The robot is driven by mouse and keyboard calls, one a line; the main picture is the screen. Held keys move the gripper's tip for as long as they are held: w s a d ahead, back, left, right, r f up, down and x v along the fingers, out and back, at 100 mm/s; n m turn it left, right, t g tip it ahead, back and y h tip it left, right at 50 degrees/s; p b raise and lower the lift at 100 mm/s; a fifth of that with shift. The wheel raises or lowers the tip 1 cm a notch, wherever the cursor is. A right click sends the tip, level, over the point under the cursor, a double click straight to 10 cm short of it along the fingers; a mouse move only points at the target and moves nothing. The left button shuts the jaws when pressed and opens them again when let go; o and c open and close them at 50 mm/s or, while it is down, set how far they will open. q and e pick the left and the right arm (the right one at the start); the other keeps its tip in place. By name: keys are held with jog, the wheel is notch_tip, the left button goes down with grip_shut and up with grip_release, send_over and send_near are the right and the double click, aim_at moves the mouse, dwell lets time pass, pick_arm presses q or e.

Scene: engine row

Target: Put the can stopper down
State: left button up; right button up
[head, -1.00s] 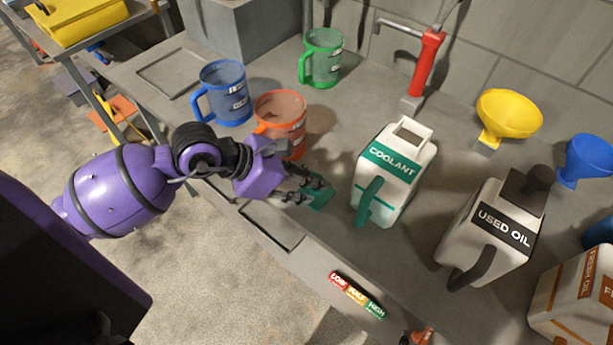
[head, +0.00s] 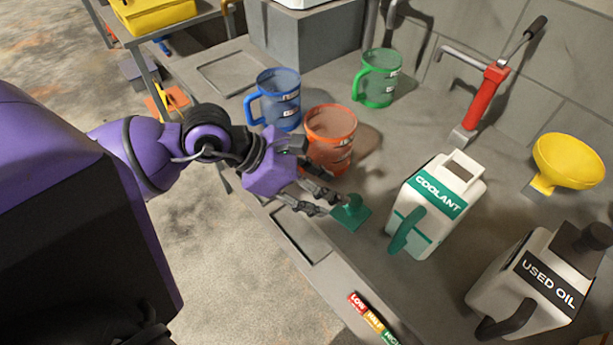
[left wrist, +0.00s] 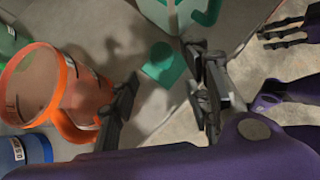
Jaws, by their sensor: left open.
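The can stopper (head: 351,213) is a small green piece with a square flat base and a knob on top. It stands upright on the grey bench, between the orange jug and the white coolant can (head: 438,205), whose top is open. My left gripper (head: 332,204) is open, its fingertips just left of the stopper. In the left wrist view the stopper (left wrist: 163,64) shows beyond and between the spread fingers (left wrist: 160,90), apart from them. Part of my right gripper (left wrist: 285,32) shows at the right edge of that view; its opening is unclear.
The orange jug (head: 330,135) stands close behind my left gripper. A blue jug (head: 279,98) and green jug (head: 379,78) stand farther back. A used oil can (head: 530,280) and yellow funnel (head: 568,162) are to the right. A level strip (head: 372,318) lies near the front edge.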

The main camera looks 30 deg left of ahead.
pick_arm(q)
jog(key=s+r+n+t+h, duration=0.2)
jog(key=s+r+n+h, duration=0.15)
jog(key=n, duration=0.35)
jog(key=w+a+f+n+t+y, duration=0.2)
jog(key=a+f+n+t+y, duration=0.45)
jog(key=n, duration=1.45)
jog(key=s+a+f+n+y, duration=0.1)
jog(key=s+f+n+y, duration=0.15)
jog(key=f+n, duration=0.45)
jog(key=s+a+f+n+y, duration=0.2)
jog(key=s+f+n, duration=0.2)
jog(key=f, duration=0.4)
jog(key=s+d+f+n+g, duration=0.5)
jog(key=s+d+f+n, duration=0.1)
jog(key=s+f, duration=0.5)
jog(key=shift+d+f+n+g, duration=0.35)
jog(key=shift+f+n, duration=0.05)
jog(key=shift+n, duration=0.5)
